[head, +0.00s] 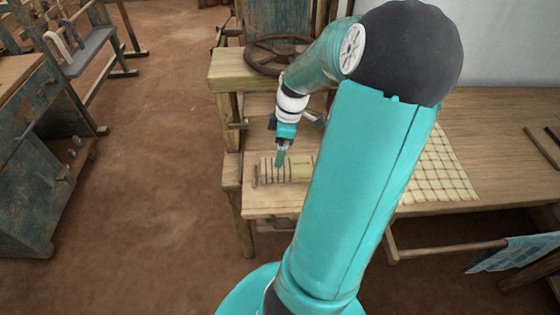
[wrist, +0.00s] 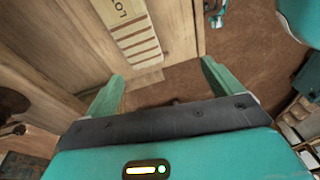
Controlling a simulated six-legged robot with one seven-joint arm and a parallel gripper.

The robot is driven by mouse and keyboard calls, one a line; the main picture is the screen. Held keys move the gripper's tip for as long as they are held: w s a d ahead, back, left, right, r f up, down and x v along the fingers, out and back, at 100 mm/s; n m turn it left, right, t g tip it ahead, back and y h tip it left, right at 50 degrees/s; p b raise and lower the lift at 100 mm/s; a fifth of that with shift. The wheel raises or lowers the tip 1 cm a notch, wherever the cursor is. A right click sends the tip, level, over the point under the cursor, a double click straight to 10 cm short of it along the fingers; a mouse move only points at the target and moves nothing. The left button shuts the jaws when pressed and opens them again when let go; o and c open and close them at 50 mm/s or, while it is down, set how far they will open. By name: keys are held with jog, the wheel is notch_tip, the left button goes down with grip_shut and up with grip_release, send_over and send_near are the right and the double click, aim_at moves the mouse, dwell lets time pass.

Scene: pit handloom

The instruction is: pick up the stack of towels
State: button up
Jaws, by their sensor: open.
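I cannot make out a stack of towels with certainty in either view. My gripper (head: 281,160) points down over the left part of the wooden bench, beside and above a small cream slatted piece (head: 297,169). In the wrist view my gripper (wrist: 163,72) is open, its two teal fingers apart with nothing between them. A cream checked cloth or mat (head: 437,172) lies on the bench, partly hidden behind my arm.
The wooden bench (head: 490,125) runs along the wall. A dark wheel (head: 277,54) lies on its raised left end. A blue patterned cloth (head: 517,254) hangs low at right. A worn cabinet (head: 30,170) stands at left. The brown floor (head: 165,130) between is clear.

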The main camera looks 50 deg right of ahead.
jog(key=n+t+y, duration=0.1)
jog(key=t, duration=0.1)
send_near(289, 164)
jog(key=r, duration=0.2)
jog(key=x, duration=0.8)
jog(key=shift+s+a+f, duration=0.1)
jog(key=shift+s+f, duration=0.2)
jog(key=shift+f, duration=0.1)
jog(key=shift+x, duration=2.75)
jog(key=shift+w, duration=0.1)
jog(key=c, duration=1.1)
